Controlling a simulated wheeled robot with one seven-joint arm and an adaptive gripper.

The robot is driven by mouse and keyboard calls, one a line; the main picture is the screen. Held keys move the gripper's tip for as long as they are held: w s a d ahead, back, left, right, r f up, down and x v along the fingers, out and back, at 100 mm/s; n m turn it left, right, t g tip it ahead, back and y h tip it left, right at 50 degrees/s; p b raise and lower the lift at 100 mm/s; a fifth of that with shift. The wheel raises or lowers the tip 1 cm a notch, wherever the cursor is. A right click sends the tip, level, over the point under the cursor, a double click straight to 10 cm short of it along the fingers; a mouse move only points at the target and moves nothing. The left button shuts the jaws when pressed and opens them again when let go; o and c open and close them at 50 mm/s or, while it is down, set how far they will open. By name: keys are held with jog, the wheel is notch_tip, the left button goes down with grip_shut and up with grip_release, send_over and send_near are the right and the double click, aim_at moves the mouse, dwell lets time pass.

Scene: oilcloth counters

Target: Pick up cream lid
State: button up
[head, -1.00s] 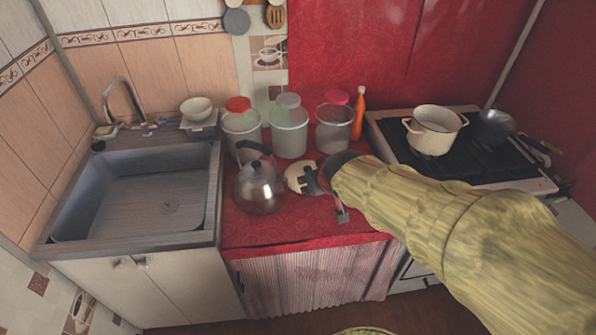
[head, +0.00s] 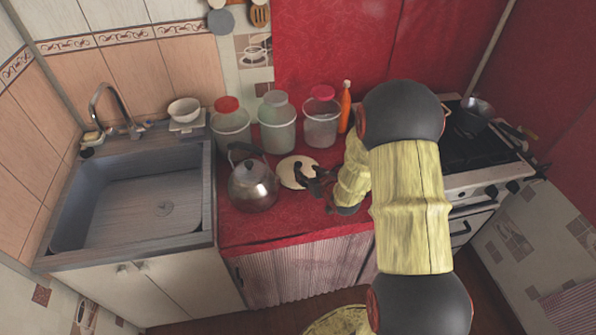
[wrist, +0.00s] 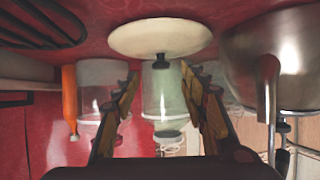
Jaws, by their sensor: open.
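The cream lid (head: 284,173) lies on the red counter to the right of the kettle, in front of the jars. In the wrist view, the lid (wrist: 150,38) shows near the top as a pale disc with a dark knob pointing towards my gripper side. My gripper (head: 305,174) is at the lid's right side in the head view. In the wrist view, the open fingers (wrist: 160,80) stand either side of the knob's line, with nothing between them. I cannot tell whether they touch the lid. My gripper hides part of the lid in the head view.
A metal kettle (head: 252,188) stands close to the left of the lid. Several lidded jars (head: 277,135) and an orange bottle (head: 345,110) stand behind. The sink (head: 140,205) is at left, the stove (head: 468,150) at right. Free red counter (head: 250,228) lies in front.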

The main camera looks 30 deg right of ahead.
aim_at(299, 164)
jog(key=b+x, duration=0.1)
jog(key=x, duration=0.2)
jog(key=b+x, duration=0.1)
jog(key=x, duration=0.2)
jog(key=shift+w+r, duration=0.2)
jog(key=shift+w, duration=0.05)
jog(key=shift+r, duration=0.1)
jog(key=shift+c, duration=1.1)
grip_shut()
